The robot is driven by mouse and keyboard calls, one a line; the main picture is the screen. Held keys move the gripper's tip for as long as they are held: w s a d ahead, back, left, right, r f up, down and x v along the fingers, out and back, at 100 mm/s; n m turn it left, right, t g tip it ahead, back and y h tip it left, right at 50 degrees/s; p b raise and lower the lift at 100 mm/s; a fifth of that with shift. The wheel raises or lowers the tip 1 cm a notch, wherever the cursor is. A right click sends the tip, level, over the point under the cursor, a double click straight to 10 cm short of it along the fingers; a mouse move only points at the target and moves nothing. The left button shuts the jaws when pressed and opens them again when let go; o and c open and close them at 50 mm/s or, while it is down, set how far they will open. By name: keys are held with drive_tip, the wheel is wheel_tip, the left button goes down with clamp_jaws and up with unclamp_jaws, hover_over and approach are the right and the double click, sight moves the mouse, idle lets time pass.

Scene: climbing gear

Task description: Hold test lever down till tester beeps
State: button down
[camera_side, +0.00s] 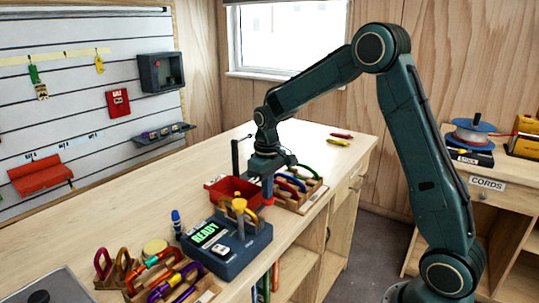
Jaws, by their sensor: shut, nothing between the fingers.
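The tester (232,262) is a dark blue box on the bench, and its green display (207,234) reads READY. A yellow post (239,204) stands on top with a yellow carabiner (250,218) beside or around it. A small pale part (222,250) sits on its front face. My gripper (267,190) points down behind the tester, fingers shut with nothing held. A small red piece (268,202) shows right at the fingertips. I cannot tell whether it is the lever's end or part of the gripper, or whether they touch.
A red tray (222,190) stands left of my gripper and a wooden rack of coloured carabiners (297,190) right of it. The far bench top (320,145) is mostly clear.

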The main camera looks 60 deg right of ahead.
drive_tip(key=shift+f, duration=1.65)
drive_tip(key=shift+r, duration=4.9)
drive_tip(key=shift+r, duration=0.1)
